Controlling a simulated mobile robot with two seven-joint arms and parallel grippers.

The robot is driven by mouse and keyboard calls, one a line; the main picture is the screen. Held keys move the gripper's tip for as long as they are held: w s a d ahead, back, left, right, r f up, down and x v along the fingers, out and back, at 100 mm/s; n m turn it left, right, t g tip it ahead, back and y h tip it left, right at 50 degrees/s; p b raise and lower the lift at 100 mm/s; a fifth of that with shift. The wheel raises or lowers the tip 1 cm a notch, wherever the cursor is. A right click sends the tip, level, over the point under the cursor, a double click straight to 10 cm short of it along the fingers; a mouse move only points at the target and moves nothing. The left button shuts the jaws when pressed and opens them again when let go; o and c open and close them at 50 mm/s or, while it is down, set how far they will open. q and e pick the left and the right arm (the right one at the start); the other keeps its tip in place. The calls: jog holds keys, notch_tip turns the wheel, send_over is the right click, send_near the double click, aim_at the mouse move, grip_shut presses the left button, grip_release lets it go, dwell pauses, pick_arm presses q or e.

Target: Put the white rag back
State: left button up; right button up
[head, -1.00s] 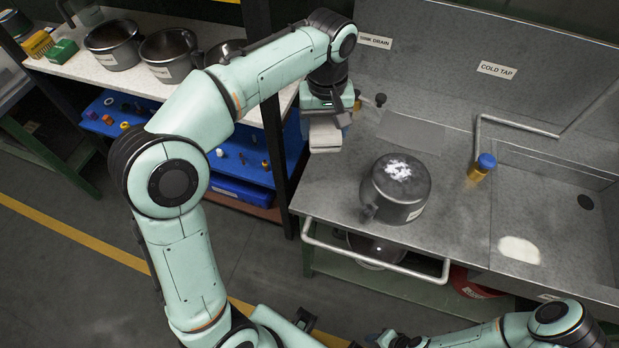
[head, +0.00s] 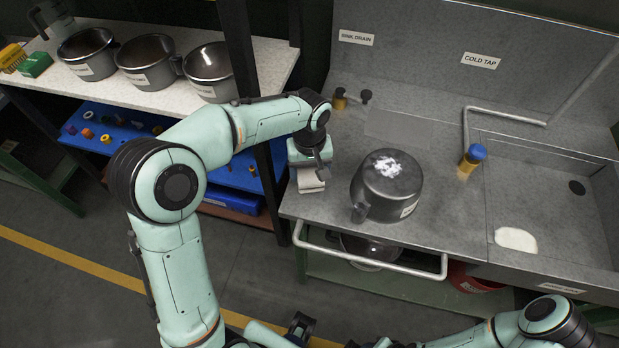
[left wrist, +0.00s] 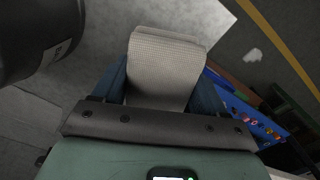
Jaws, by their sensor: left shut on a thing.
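The white rag (head: 311,181) is a folded, pale woven cloth. My left gripper (head: 310,165) is shut on it at the left end of the metal counter (head: 440,215), left of the pot. In the left wrist view the rag (left wrist: 165,62) sticks out from between the dark blue fingers, with its textured face showing. From these views I cannot tell whether the rag touches the counter. My right arm (head: 520,330) lies low at the bottom right; its gripper is at the bottom edge, mostly cut off, and its jaws cannot be read.
An upturned metal pot (head: 387,187) with a white patch on its base stands close right of the rag. A rail (head: 370,262) runs along the front. Pots stand on the left shelf (head: 262,62).

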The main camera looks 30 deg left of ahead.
aim_at(309, 169)
pick_arm(q)
jog(key=shift+f, duration=1.75)
jog(key=shift+f, duration=0.1)
jog(key=o, duration=1.3)
notch_tip(309, 169, up, 12)
jog(key=shift+r+p, duration=0.15)
jog(key=shift+p, duration=0.45)
